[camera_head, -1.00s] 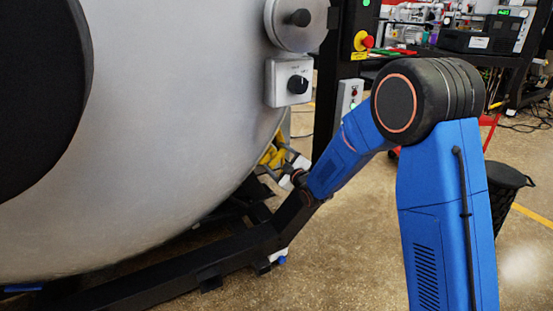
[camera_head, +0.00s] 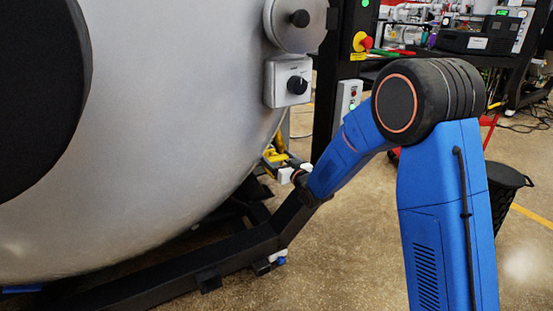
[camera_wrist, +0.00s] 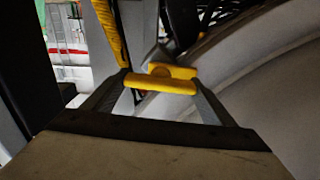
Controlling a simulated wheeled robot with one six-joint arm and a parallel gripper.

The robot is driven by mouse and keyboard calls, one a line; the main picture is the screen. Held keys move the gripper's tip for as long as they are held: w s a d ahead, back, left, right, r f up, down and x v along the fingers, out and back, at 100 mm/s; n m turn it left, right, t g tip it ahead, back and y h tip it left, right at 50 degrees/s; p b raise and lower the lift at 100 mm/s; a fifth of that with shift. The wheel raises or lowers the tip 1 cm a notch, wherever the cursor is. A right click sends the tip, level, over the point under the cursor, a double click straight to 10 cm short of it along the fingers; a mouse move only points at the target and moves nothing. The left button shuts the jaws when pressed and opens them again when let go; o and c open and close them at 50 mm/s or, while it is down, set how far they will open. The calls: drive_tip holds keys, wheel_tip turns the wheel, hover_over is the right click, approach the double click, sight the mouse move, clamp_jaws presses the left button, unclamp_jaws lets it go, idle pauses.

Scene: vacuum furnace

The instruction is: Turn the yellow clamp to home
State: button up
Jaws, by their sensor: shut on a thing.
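The yellow clamp (camera_head: 274,156) is low at the right edge of the big grey vessel in the head view, partly hidden behind the vessel and my wrist. In the wrist view, a short yellow bar of the clamp (camera_wrist: 162,83) lies crosswise between my fingers. A longer yellow piece (camera_wrist: 109,30) rises at upper left; I cannot tell how it joins the bar. My gripper (camera_wrist: 160,92) is shut on the yellow clamp, with a grey finger on each side. In the head view my gripper (camera_head: 284,168) is small and its fingertips are hard to make out.
The vessel's curved wall (camera_head: 190,130) is close to the left of my gripper. A black frame beam (camera_head: 180,262) runs below. A control box with a black knob (camera_head: 288,82) is above. A dark post (camera_head: 329,90) stands behind.

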drive_tip(key=m, duration=0.7)
drive_tip(key=shift+d+f, duration=0.15)
idle(0.3)
drive_tip(key=shift+w, duration=0.1)
drive_tip(key=o, duration=1)
drive_tip(key=shift+o, duration=0.2)
drive_tip(key=v, duration=1.7)
drive_tip(key=shift+d, duration=0.2)
drive_tip(key=shift+d, duration=0.1)
